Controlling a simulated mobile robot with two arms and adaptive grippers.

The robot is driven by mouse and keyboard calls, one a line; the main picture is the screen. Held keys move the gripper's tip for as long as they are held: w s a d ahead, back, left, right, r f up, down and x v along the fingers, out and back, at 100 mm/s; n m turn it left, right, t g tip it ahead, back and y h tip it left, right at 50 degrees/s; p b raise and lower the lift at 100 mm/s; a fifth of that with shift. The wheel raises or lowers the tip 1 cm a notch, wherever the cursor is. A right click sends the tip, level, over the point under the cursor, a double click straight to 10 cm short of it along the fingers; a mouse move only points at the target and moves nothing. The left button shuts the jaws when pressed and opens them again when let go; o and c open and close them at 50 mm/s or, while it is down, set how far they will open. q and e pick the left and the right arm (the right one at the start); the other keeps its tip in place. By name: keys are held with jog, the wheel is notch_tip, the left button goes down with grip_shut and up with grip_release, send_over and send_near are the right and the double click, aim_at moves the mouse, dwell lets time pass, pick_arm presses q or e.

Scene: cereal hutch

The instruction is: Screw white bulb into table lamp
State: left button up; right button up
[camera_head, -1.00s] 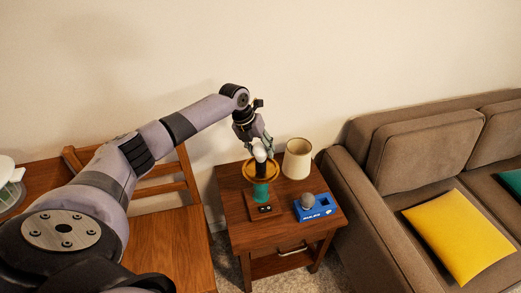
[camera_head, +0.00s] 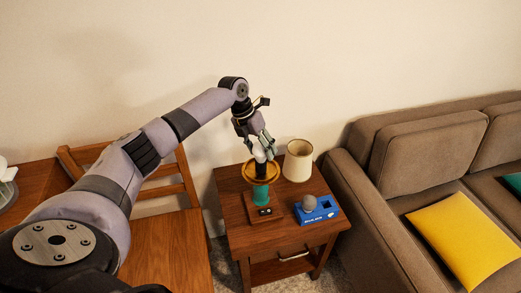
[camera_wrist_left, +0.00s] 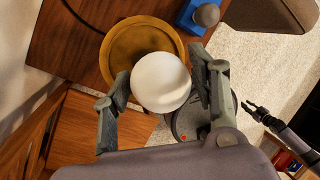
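The white bulb (camera_wrist_left: 160,82) sits between the two fingers of my left gripper (camera_head: 264,148), which look closed against its sides. The table lamp (camera_head: 261,195) has a teal stem, an amber disc and a dark socket, and stands on the wooden side table. The bulb is at the top of the dark socket; whether its thread is in the socket is hidden. In the left wrist view the amber disc (camera_wrist_left: 122,50) lies behind the bulb. My right gripper (camera_wrist_left: 254,110) shows small at the right of that view, fingers apart and empty, away from the lamp.
A wooden chair (camera_head: 170,240) is at left, a brown sofa (camera_head: 365,215) at right.

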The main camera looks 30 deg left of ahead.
pick_arm(q)
jog(key=shift+o, duration=1.4)
jog(key=v, duration=1.2)
jog(key=shift+d, duration=0.1)
